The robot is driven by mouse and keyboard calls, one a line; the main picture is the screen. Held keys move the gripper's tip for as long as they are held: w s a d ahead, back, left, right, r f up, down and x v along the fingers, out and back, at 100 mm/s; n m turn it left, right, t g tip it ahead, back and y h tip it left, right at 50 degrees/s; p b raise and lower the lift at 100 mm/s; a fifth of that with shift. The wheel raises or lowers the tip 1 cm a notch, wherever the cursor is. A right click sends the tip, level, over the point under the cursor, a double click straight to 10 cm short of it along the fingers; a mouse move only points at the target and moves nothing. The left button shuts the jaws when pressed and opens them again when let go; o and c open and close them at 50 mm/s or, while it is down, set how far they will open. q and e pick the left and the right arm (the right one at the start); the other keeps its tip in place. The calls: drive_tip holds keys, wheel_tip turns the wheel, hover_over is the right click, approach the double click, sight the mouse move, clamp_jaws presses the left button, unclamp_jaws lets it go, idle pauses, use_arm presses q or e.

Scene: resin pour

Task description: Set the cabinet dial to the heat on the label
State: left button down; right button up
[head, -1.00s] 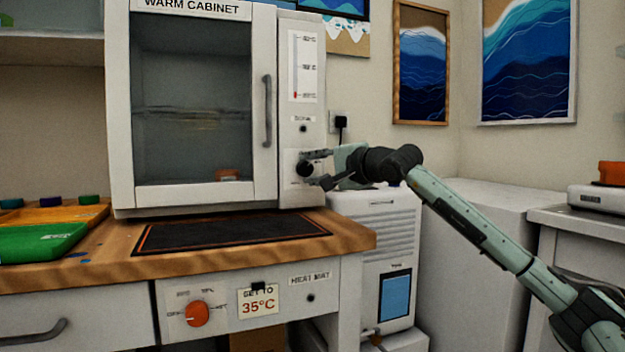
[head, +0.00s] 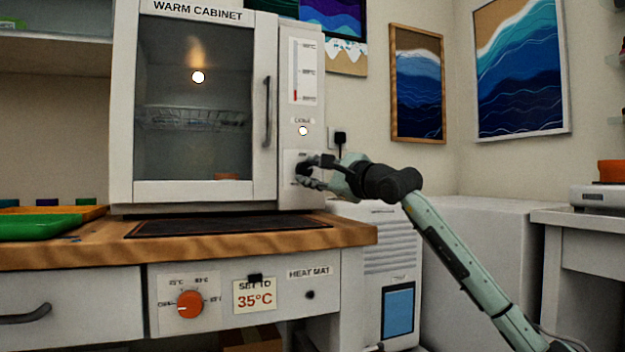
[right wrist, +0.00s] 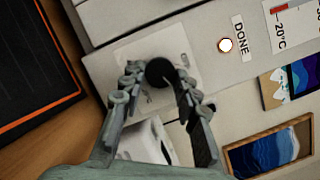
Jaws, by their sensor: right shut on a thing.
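The warm cabinet (head: 122,120) stands on the wooden bench. Its black dial (right wrist: 159,72) sits on a pale plate low on the right-hand panel; in the head view the gripper partly covers it. My right gripper (head: 305,174) is shut on the dial, with one finger on each side of it in the right wrist view (right wrist: 158,80). The dial's marks are too small or hidden to read. The label (head: 255,295) on the bench front reads "SET TO 35°C". The lamp by "DONE" (head: 303,131) glows. My left gripper is out of view.
A lit lamp (head: 198,77) shows inside the cabinet above a wire rack (head: 190,118). An orange dial (head: 190,304) is on the bench front, beside the label. A dark heat mat (head: 220,225) lies before the cabinet. Green and orange trays (head: 40,227) are at left.

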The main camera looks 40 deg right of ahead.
drive_tip(key=shift+m, duration=0.3)
drive_tip(key=o, duration=1.2)
drive_tip(key=shift+c, duration=0.2)
drive_tip(key=s, duration=0.4)
drive_tip(key=s+f, duration=0.1)
drive_tip(key=s, duration=0.7)
drive_tip(key=shift+d+f, duration=0.2)
